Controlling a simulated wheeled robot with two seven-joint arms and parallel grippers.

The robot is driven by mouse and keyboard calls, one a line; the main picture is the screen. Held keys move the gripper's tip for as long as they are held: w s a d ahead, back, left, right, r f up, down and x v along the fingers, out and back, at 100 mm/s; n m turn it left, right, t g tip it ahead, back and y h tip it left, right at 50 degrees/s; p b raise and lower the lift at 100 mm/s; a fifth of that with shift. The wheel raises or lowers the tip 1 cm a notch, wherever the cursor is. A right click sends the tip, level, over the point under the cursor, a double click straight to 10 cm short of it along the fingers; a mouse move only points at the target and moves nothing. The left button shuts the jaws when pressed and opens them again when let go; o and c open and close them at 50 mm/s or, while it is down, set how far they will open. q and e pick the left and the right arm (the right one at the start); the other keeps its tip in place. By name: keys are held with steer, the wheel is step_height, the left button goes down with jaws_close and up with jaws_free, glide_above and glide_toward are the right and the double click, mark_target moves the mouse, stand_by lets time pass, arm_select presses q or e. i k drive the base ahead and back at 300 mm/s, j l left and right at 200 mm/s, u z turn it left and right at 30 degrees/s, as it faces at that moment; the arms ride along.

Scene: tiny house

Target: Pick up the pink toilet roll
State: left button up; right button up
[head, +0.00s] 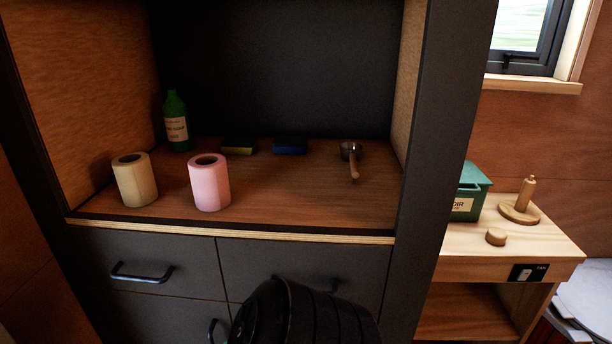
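The pink toilet roll (209,184) stands upright on the wooden counter (280,205) inside a dark cabinet niche, near its front edge and left of the middle. A cream toilet roll (135,181) stands upright to its left, with a gap between them. Neither of my grippers shows in the head view. A dark rounded part at the bottom middle covers some of the drawer front.
A green bottle (177,122), a yellow-and-dark block (240,146), a blue block (289,146) and a small metal pan (351,154) stand behind. Drawers with dark handles (141,275) lie below. At right, a wooden side table (545,245) holds a green box (470,190).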

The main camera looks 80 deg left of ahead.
mark_target(208, 174)
steer(key=k+j+u, duration=0.1)
steer(key=u, duration=3.1)
steer(key=l, duration=0.4)
